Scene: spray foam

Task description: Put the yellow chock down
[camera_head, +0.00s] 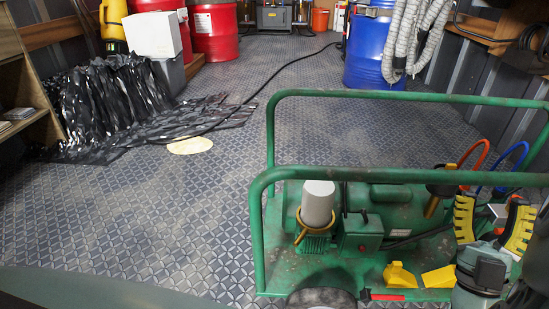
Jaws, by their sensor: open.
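Two yellow wedge-shaped pieces that look like chocks rest on the green cart's bed at its near edge. The left chock (399,275) stands taller, and the right chock (438,278) lies close beside it, just left of my gripper's base. I cannot tell which one the task means. My gripper (493,208), with yellow and black fingers, is open at the right, over the cart's right part. I see no chock between its fingers. The green cart (264,244) has a tube rail frame and carries a green machine (390,197).
A red-handled item (387,297) lies at the cart's near edge. Red (473,154) and blue (523,155) hoses arch behind my gripper. A crumpled black sheet (105,105) lies at left. A blue barrel (368,50) stands behind. The patterned floor left of the cart is mostly clear.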

